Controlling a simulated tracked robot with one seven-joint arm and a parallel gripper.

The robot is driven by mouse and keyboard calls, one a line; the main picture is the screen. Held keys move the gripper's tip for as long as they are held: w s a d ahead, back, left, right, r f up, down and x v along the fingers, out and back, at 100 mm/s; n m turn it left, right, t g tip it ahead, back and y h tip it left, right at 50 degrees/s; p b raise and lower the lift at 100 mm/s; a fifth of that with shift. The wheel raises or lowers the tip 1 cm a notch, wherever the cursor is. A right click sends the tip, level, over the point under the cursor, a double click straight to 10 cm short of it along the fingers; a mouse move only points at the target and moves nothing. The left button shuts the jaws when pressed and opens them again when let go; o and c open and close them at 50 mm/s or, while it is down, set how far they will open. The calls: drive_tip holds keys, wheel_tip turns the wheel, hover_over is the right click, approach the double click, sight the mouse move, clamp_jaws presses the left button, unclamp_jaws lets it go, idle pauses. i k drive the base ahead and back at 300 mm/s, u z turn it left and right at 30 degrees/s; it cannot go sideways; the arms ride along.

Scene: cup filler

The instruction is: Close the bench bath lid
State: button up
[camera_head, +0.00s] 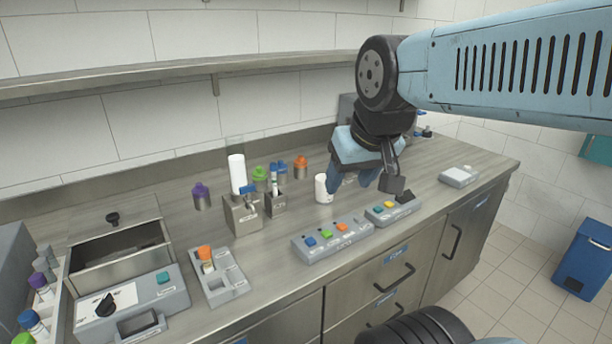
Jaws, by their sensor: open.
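The bench bath (125,272) is a steel box at the left of the bench. Its grey lid (90,232) has a black knob (112,218) near the rear. My gripper (364,186) is open, points down over the right half of the bench, and is far from the bath. It is partly hidden by my own arm; nothing shows between its jaws.
Between gripper and bath stand a tall white cylinder (237,174), a steel dispenser (243,214), several coloured-cap bottles and a grey tray (219,279). Button panels (333,240) line the front. A shelf (180,74) runs above. A white container (322,188) stands beside my gripper.

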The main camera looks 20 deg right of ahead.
sight(90, 226)
drive_tip(key=u, duration=0.55)
drive_tip(key=k, duration=1.3)
drive_tip(key=u, duration=0.7)
drive_tip(key=i, duration=1.6)
drive_tip(key=z, duration=0.75)
